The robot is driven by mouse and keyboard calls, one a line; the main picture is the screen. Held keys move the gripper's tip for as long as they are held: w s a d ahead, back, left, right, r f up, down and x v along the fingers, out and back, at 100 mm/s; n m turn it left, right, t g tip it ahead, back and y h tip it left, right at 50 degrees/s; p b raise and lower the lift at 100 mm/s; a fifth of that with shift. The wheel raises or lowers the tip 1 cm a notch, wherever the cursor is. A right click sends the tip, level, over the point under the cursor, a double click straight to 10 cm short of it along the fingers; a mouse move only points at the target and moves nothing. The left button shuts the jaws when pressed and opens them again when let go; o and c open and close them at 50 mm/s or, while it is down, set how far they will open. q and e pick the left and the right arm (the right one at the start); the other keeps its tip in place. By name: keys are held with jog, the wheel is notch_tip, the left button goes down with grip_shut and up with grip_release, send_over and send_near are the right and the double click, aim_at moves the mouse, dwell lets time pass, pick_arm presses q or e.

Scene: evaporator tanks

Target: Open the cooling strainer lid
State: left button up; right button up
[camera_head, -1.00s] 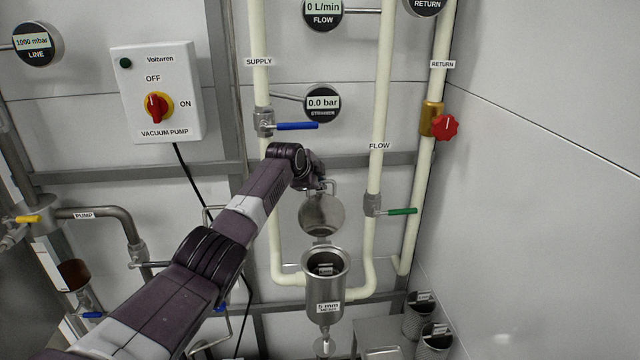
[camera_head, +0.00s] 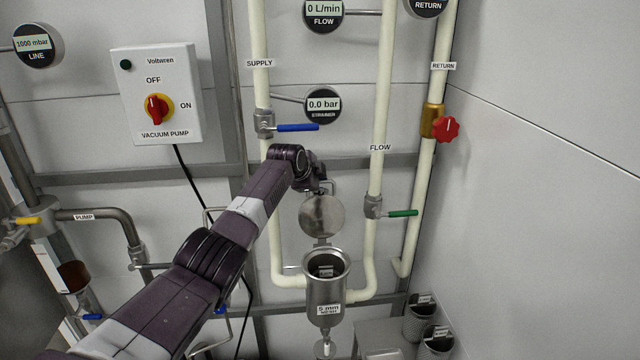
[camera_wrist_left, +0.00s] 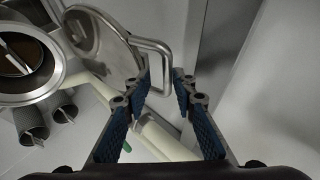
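The cooling strainer is a steel cup (camera_head: 326,290) labelled "5 mm". Its round lid (camera_head: 322,216) stands raised, roughly upright, behind the open mouth. In the left wrist view the lid (camera_wrist_left: 92,38) is at the upper left, with its loop handle (camera_wrist_left: 152,46) reaching toward my fingers. My left gripper (camera_head: 322,187) is just above the lid, partly hidden by its own wrist. In the wrist view its fingertips (camera_wrist_left: 161,86) are apart, with the handle's end between them and a gap visible. My right gripper is not in view.
The supply pipe (camera_head: 262,190) and flow pipe (camera_head: 378,120) run either side of the strainer. A blue valve lever (camera_head: 297,127) is above and a green one (camera_head: 402,212) is to the right. Two mesh baskets (camera_head: 418,325) stand at lower right. The right wall (camera_head: 550,180) is bare.

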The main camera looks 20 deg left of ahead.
pick_arm(q)
jog(key=v, duration=1.2)
dwell(0.3)
dwell(0.4)
